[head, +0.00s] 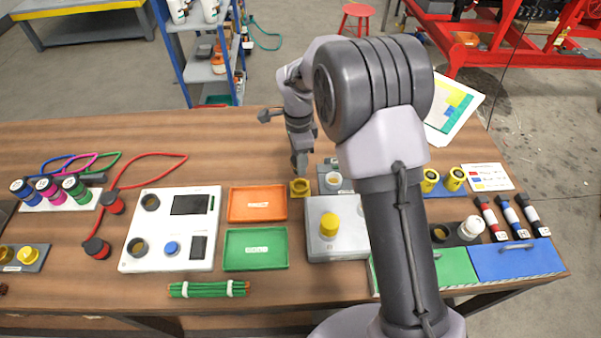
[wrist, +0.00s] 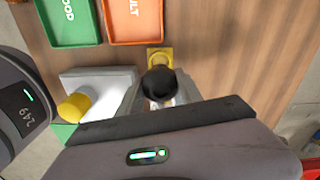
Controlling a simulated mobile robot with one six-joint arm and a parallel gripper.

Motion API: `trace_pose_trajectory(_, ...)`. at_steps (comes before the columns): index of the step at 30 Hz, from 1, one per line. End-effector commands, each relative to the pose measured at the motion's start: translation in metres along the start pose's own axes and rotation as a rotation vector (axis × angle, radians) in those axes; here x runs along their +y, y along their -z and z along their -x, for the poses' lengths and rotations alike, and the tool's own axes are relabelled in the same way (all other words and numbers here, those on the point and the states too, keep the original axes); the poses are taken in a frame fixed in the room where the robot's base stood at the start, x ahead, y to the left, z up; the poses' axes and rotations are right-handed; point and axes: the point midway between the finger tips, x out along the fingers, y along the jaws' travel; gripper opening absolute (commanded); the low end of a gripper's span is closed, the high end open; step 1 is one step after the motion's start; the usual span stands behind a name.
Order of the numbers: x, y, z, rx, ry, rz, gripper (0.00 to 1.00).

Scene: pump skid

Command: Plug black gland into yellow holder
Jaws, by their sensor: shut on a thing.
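My gripper (wrist: 158,98) is shut on the black gland (wrist: 158,82), which shows as a round dark cap between the fingers in the wrist view. The yellow holder (wrist: 160,57) is a small square piece on the wooden table, just beyond the gland in that view and partly covered by it. In the head view my gripper (head: 300,163) points down just above and behind the yellow holder (head: 300,188). The gland cannot be made out there. I cannot tell whether the gland touches the holder.
An orange tray (head: 232,205) and a green tray (head: 226,253) lie left of the holder. A grey box with a yellow knob (head: 329,226) stands in front, and a small block with a white cap (head: 333,181) is close at right. Bare table lies behind and left.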

Motion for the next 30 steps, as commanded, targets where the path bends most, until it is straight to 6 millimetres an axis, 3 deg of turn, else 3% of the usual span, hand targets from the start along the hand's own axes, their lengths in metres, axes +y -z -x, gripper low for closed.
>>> trace_pose_trajectory(19, 0.000, -0.001, -0.056, 0.000, 0.001, 0.001, 0.00)
trace_pose_trajectory(30, 0.000, -0.001, -0.053, 0.000, 0.002, 0.001, 0.00)
